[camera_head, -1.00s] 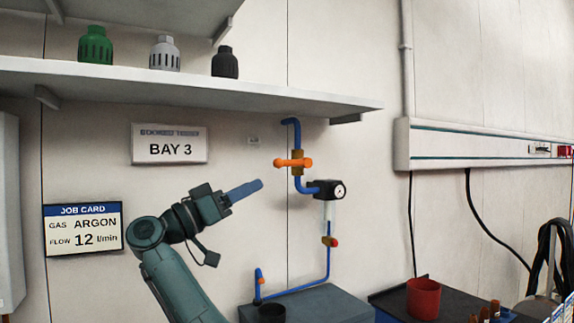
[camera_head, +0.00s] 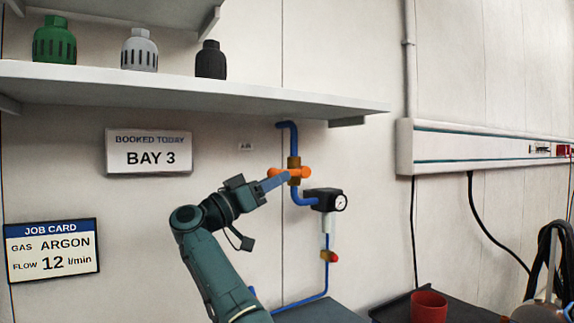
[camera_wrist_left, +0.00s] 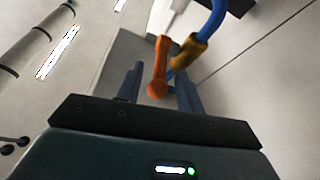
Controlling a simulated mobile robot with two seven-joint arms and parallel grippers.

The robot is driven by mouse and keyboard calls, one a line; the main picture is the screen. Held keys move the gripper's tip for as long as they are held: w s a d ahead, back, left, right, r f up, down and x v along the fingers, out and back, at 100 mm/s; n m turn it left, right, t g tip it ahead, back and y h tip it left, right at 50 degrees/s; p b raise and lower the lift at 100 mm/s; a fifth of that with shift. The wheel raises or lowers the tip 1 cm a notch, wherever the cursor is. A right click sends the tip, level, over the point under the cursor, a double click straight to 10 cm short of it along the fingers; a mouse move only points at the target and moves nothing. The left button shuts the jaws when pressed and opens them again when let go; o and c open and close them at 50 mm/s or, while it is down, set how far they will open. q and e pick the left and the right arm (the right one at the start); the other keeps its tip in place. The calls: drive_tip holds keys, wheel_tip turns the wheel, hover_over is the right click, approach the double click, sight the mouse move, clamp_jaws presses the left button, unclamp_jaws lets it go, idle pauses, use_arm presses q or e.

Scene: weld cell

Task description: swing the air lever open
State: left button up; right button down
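The air lever (camera_head: 302,172) is an orange bar with rounded ends, lying roughly level across the brass valve body (camera_head: 294,163) on a blue pipe. My left gripper (camera_head: 283,179) reaches up from the lower left, its fingers overlapping the lever's left part in the head view. In the left wrist view the gripper (camera_wrist_left: 160,82) is open. The orange lever (camera_wrist_left: 160,65) shows between its two spread fingers, with a gap on each side. The brass body (camera_wrist_left: 188,52) is just beyond, at the right. My right gripper is in neither view.
A pressure gauge (camera_head: 340,203) and regulator sit below right of the valve. A shelf (camera_head: 200,92) with several bottle-like caps runs above. A white wall duct (camera_head: 480,147) is at right, a red cup (camera_head: 428,307) below it. Wall left of the pipe is free apart from signs.

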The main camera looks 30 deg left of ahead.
use_arm(q)
drive_tip(key=shift+p+x, duration=0.55)
drive_tip(key=shift+x, duration=1.5)
drive_tip(key=shift+c, duration=0.4)
clamp_jaws()
drive_tip(key=shift+a, duration=0.1)
